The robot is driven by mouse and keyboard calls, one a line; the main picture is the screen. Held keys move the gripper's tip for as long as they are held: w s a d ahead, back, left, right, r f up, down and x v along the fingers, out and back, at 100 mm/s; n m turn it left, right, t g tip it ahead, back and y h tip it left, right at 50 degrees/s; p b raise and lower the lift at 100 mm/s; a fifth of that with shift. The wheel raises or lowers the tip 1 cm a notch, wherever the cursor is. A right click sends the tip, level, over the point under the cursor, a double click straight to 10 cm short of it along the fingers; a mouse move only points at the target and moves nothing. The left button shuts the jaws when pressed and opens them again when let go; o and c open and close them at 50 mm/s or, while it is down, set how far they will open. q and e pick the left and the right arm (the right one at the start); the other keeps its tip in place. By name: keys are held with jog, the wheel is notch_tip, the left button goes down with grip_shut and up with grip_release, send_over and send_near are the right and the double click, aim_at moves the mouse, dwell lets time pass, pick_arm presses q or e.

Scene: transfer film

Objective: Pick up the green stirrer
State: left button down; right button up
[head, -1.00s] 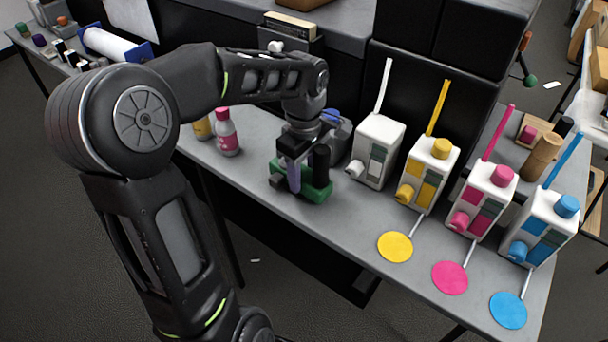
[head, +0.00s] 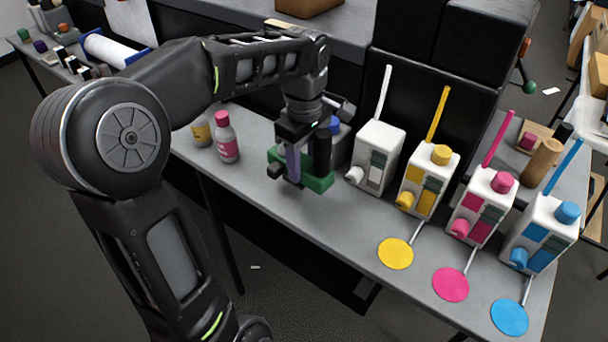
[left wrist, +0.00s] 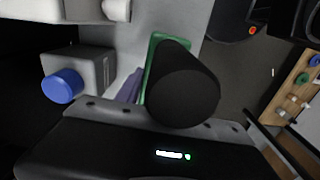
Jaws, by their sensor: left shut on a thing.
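The green stirrer (head: 318,184) has a green body with an upright black cylinder (head: 322,152) on it. It hangs upright under my left gripper (head: 294,170), which is shut on it and appears to hold it just above the grey table. A purple upright part shows beside the cylinder; I cannot tell whether it belongs to the stirrer. In the left wrist view the black cylinder (left wrist: 184,88) hides much of the green body (left wrist: 153,50). The exact grip contact is hidden. My right gripper is not in view.
A grey box with a blue cap (left wrist: 64,86) stands close behind the stirrer. A white carton (head: 366,174) and yellow, pink and blue ones stand to the right, with coloured discs in front. A pink-capped bottle (head: 227,144) stands left. Bare table (head: 330,222) lies in front.

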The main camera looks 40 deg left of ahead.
aim_at(304, 162)
pick_arm(q)
notch_tip(304, 162, up, 5)
jog(key=shift+f, duration=0.15)
dwell(0.6)
